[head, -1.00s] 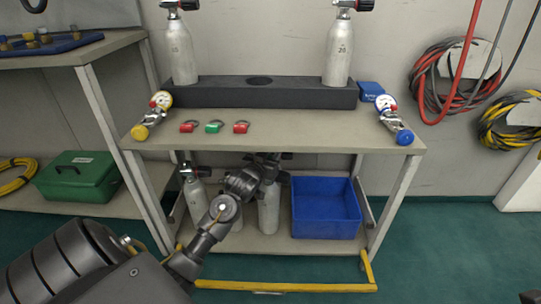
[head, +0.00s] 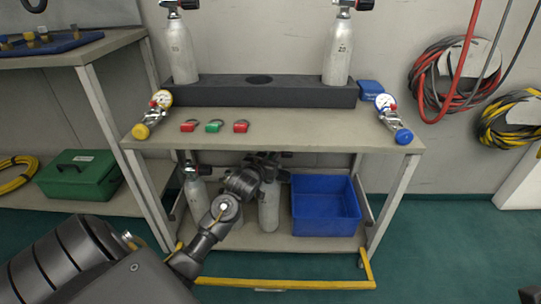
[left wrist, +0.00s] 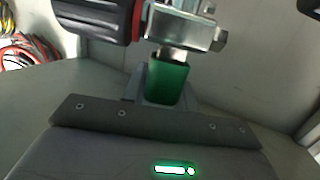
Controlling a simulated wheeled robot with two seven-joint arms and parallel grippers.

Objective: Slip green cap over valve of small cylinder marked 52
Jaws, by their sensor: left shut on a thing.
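My left gripper (head: 262,172) reaches under the tabletop, at the valve of a small silver cylinder (head: 269,208) on the lower shelf. In the left wrist view, the gripper (left wrist: 168,92) is shut on a green cap (left wrist: 167,82). The cap is right against or just short of the metal valve (left wrist: 185,30) with a black knob (left wrist: 97,17) and red ring; I cannot tell whether it sits over any part. Another small cylinder (head: 195,195) stands to the left. No number is readable on either small cylinder. My right gripper is not in view.
A blue bin (head: 325,208) stands right of the cylinders. A yellow bar (head: 285,285) crosses the front below.

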